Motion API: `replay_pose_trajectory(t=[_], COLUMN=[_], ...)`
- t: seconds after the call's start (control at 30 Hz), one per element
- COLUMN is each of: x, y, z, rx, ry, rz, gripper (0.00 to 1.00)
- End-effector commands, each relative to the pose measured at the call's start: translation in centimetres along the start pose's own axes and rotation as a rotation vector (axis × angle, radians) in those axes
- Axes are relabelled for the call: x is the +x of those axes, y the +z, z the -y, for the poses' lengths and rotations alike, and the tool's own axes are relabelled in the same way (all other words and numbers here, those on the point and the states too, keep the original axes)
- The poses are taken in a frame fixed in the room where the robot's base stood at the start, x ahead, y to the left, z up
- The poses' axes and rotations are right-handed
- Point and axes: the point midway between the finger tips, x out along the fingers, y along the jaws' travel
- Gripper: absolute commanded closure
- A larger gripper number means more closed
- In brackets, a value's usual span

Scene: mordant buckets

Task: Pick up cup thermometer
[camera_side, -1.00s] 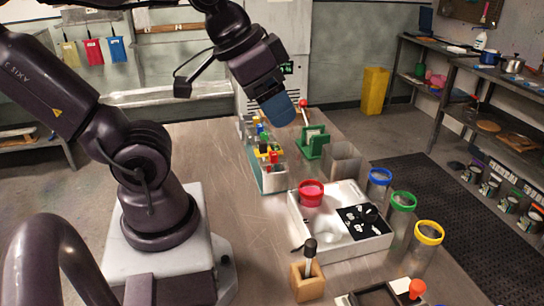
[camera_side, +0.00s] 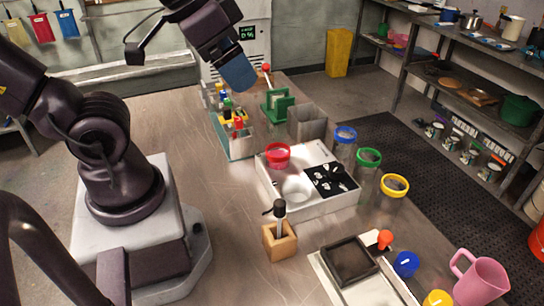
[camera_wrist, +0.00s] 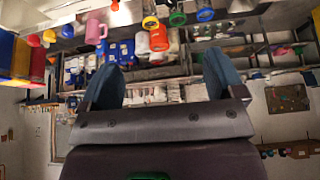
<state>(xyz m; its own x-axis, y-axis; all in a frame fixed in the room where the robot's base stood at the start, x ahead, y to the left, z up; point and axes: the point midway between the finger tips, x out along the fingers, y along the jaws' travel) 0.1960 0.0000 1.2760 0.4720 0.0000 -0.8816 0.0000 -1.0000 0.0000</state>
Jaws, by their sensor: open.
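A dark-capped upright tool (camera_side: 280,214) stands in a small wooden block (camera_side: 279,244) at the front middle of the table in the side view. It may be the cup thermometer, but I cannot tell for sure. My gripper (camera_side: 240,74), with blue fingertips, is high above the far part of the table, near the rack of coloured bottles and well away from the wooden block. In the wrist view my gripper (camera_wrist: 160,80) shows two blue fingers spread wide apart with nothing held between them.
A white tray (camera_side: 335,207) holds a red-rimmed cup (camera_side: 278,153) and a black insert. Blue-, green- and yellow-rimmed clear cylinders stand along its right. A teal rack (camera_side: 235,146) of bottles and a green stand (camera_side: 277,105) lie behind. A pink mug (camera_side: 483,280) is at front right. Table left of the block is clear.

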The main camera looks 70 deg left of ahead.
Motion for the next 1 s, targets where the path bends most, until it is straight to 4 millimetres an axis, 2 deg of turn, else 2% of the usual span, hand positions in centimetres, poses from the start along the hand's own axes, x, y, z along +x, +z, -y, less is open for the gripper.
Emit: replay_pose_trajectory(t=[0.33,0.47,0.53,0.67,0.77,0.9,1.0], x=[0.5,2.6,4.3,7.9,10.8,14.3,16.1], y=[0.1,0.3,0.2,-0.1,0.0,1.0,2.0], z=[0.0,1.0,2.1,5.3,8.4,13.7,17.8], rx=[-0.001,-0.050,-0.106,-0.293,-0.473,-0.742,-0.924], ry=[0.001,0.012,0.015,-0.022,-0.093,-0.254,-0.396], rz=[0.027,0.134,0.207,0.316,0.375,0.415,0.400], gripper=[0.00,0.00,0.00,0.00,0.00,0.00,0.00])
